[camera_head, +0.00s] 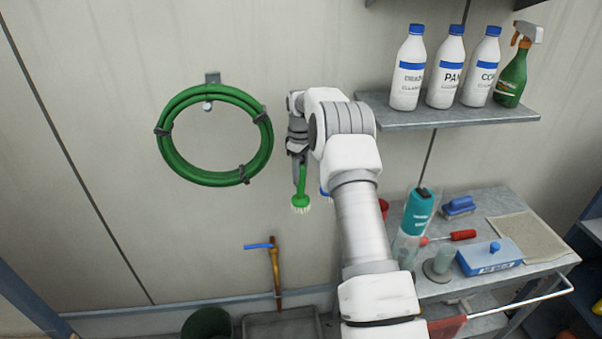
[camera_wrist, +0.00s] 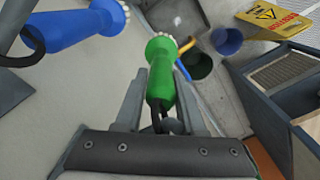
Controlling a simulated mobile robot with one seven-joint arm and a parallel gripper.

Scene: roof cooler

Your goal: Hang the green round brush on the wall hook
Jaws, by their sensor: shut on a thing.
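The green round brush (camera_head: 301,188) hangs below my gripper (camera_head: 300,168) in the head view, white bristles down, in front of the wall. In the wrist view the green brush (camera_wrist: 161,75) lies between the two fingers, which are shut on it near its black loop end. A blue brush (camera_wrist: 60,33) with a black loop is at the upper left of the wrist view, apart from the green one. Only a sliver of the blue brush (camera_head: 325,193) shows beside my arm in the head view. I cannot make out a free wall hook; my arm covers part of the wall.
A green hose coil (camera_head: 182,170) hangs on the wall at left. A shelf (camera_head: 460,117) with several bottles is at upper right. A cluttered bench (camera_head: 500,205) stands at right. A brass pipe with blue tap (camera_head: 275,268) is below. Buckets (camera_wrist: 226,41) stand on the floor.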

